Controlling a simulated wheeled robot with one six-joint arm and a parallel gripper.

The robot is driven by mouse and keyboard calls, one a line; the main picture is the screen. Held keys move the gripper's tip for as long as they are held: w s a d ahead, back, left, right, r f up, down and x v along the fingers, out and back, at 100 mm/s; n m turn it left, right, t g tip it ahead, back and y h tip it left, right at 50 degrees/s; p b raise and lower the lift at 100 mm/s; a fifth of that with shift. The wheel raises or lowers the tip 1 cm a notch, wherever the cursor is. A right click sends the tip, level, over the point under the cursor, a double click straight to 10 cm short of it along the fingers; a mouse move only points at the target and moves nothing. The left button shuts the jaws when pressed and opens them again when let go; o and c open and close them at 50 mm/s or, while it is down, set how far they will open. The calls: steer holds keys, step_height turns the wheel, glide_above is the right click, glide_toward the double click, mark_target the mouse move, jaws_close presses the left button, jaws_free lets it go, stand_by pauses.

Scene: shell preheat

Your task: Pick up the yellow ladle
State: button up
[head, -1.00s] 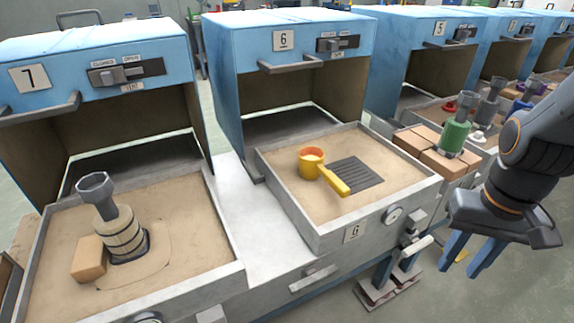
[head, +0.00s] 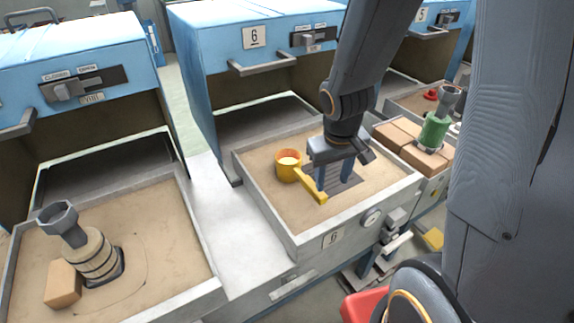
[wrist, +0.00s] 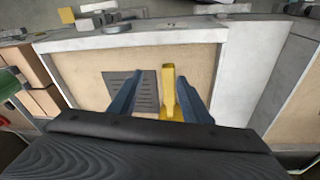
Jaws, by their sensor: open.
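The yellow ladle (head: 289,166) lies in the sand tray of unit 6, its round cup to the left and its handle pointing toward the tray's front right. The cup looks lighter inside. My gripper (head: 333,188) is open above the tray, right beside the ladle in the head view. In the wrist view, the ladle's handle (wrist: 168,91) shows between the two blue fingers of my gripper (wrist: 158,97), nearer the right finger. The cup end is partly hidden by my gripper body there. I cannot tell the exact height of the fingers above the handle.
The sand tray (head: 265,205) has raised metal walls, and a dark slotted grate (wrist: 144,92) is set in its sand. The blue hood of unit 6 (head: 215,45) stands behind. A green-bodied piece (head: 434,131) stands on blocks at right. Another tray (head: 190,295) is at left.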

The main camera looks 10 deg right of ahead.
steer(key=n+t+y+p, duration=0.2)
steer(key=p, duration=0.4)
glide_above(306, 178)
steer(key=s+d, duration=0.2)
steer(key=s, duration=0.1)
step_height(306, 178, down, 2)
steer(key=shift+s+f, duration=0.15)
steer(key=shift+f, duration=0.1)
steer(key=shift+a+f+p, duration=0.2)
steer(key=shift+p, duration=0.2)
steer(key=shift+x, duration=1.4)
steer(key=shift+w+a+r+p+x, duration=0.1)
steer(key=shift+w+a+p+x, duration=0.1)
steer(key=shift+x, duration=0.7)
steer(key=shift+w+a+r+p+x, duration=0.1)
steer(key=shift+p+x, duration=0.15)
steer(key=shift+x, duration=0.65)
steer(key=shift+w+a+p+x, duration=0.1)
steer(key=shift+w+p+x, duration=0.1)
steer(key=shift+x, duration=0.7)
steer(key=shift+r, duration=0.1)
jaws_close()
steer(key=shift+r, duration=0.15)
